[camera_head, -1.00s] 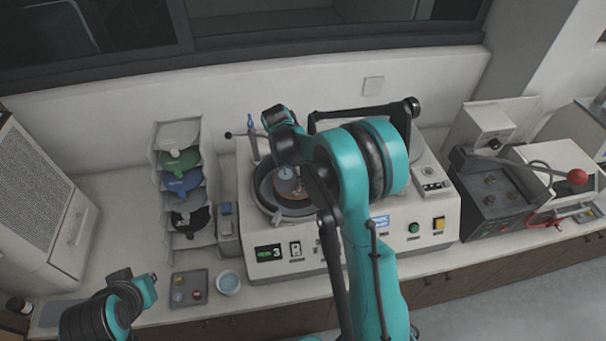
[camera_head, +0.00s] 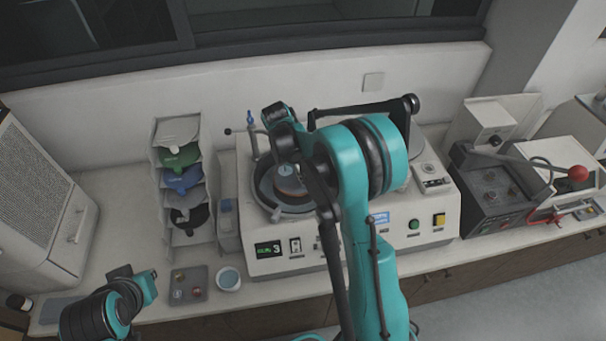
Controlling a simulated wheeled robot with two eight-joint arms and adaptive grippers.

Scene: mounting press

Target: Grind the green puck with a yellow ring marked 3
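The grinding machine (camera_head: 330,255) stands on the counter, with a round wheel bowl (camera_head: 268,190) at its left side. Its small green display (camera_head: 268,250) shows a 3. My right arm reaches over the machine, and its gripper (camera_head: 288,170) is at the bowl, mostly hidden behind the arm. A brownish disc shows in the bowl below it. I cannot tell whether the gripper holds a puck. My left gripper (camera_head: 135,278) is low at the left, above the counter edge. Its fingers are too unclear to read. A grey tray (camera_head: 188,285) holds small round pucks; no mark is readable.
A small bowl (camera_head: 229,279) sits beside the tray. A press with a red-knobbed lever (camera_head: 577,173) stands at the right. A white cabinet (camera_head: 40,215) is at the far left.

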